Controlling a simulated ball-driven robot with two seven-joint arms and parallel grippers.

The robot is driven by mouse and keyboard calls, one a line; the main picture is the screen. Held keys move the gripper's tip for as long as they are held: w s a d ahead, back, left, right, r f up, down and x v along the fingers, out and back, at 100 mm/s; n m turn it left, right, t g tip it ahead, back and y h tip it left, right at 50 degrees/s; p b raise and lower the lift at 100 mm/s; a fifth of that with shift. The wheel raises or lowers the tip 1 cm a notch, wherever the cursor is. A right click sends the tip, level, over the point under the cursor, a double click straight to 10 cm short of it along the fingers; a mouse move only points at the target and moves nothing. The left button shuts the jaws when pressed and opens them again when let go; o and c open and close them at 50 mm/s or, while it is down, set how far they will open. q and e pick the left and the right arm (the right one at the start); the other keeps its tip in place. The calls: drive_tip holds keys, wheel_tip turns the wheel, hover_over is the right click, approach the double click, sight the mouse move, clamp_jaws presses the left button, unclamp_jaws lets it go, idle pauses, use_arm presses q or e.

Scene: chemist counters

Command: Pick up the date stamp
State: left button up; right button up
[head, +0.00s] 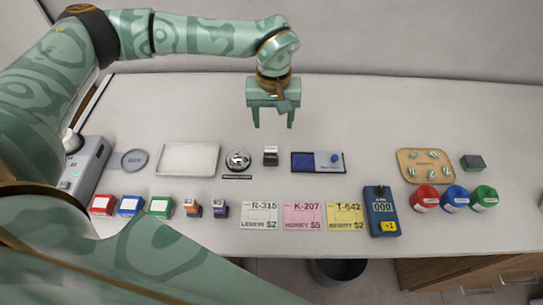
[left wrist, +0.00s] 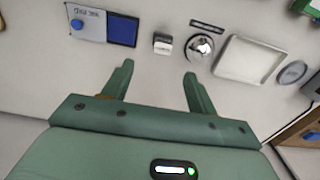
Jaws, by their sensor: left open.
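The date stamp looks to be the small black-and-white block (head: 270,156) standing on the counter between the silver bell and the blue ink pad. It also shows in the left wrist view (left wrist: 162,43), just beyond the fingertips and roughly in line with the gap between them. My left gripper (head: 273,122) is open and empty above the counter, its fingers pointing down, apart from the stamp. In the left wrist view both fingers (left wrist: 159,70) are spread with nothing between them. My right gripper is not in view.
The silver bell (head: 238,160) is close on the stamp's left, the ink pad (head: 317,162) on its right. A white tray (head: 188,159) lies farther left. Price cards (head: 260,216), small boxes (head: 159,206) and a blue counter device (head: 381,211) line the front. The counter's back is clear.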

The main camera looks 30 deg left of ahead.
sight(271, 149)
use_arm(q)
wheel_tip(271, 149, down, 9)
drive_tip(key=shift+s+f+b, duration=0.1)
drive_tip(key=shift+s+b, duration=0.05)
drive_tip(key=shift+b, duration=0.4)
drive_tip(key=f, duration=0.5)
drive_tip(key=shift+a+b, duration=0.35)
drive_tip(key=shift+b, duration=0.05)
drive_tip(key=shift+r, duration=0.1)
drive_tip(key=c, duration=1)
